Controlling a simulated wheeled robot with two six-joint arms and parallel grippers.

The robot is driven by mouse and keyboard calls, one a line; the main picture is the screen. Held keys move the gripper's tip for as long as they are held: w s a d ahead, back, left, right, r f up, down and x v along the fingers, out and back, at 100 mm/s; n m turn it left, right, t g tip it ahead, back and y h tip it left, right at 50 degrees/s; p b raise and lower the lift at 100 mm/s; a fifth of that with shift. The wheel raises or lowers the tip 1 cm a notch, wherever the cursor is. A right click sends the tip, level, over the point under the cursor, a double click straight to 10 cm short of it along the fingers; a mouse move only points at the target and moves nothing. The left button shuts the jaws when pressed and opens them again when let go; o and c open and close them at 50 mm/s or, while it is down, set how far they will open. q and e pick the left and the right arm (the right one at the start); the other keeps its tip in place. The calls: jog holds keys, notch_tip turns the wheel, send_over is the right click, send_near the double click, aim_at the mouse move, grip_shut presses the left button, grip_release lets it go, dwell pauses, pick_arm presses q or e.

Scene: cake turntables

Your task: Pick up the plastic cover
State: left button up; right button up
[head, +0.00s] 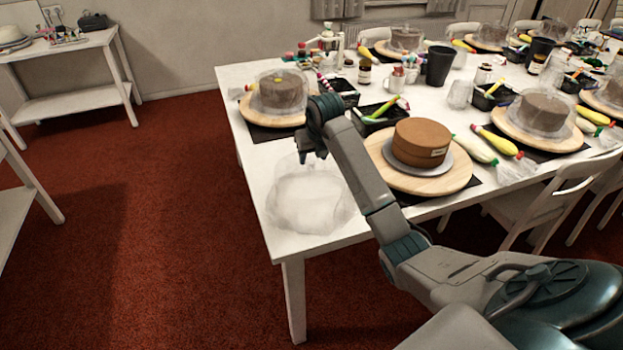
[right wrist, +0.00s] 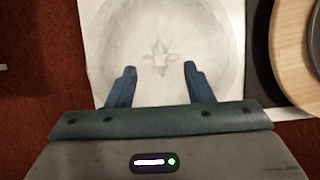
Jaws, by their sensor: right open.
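A clear plastic cover (head: 308,203) rests on the near left corner of the white table, with nothing dark under it. In the right wrist view the cover (right wrist: 160,40) shows as a faint round shape with a small star-like mark at its middle. My right gripper (head: 313,153) is above the cover, at its back edge in the head view. In the right wrist view its two blue fingers (right wrist: 158,72) are apart, with nothing held between them. I cannot tell how far the fingertips are above the cover. My left gripper is not in view.
A brown cake (head: 421,140) stands uncovered on a wooden turntable (head: 442,183) right of the cover. A covered cake (head: 282,92) stands behind. Black trays, a dark cup (head: 438,66) and piping bags crowd the table (head: 231,80). Red carpet (head: 150,220) lies open to the left.

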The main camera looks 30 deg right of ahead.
jog(key=shift+x, duration=1.4)
grip_shut()
jog(key=shift+r, duration=0.2)
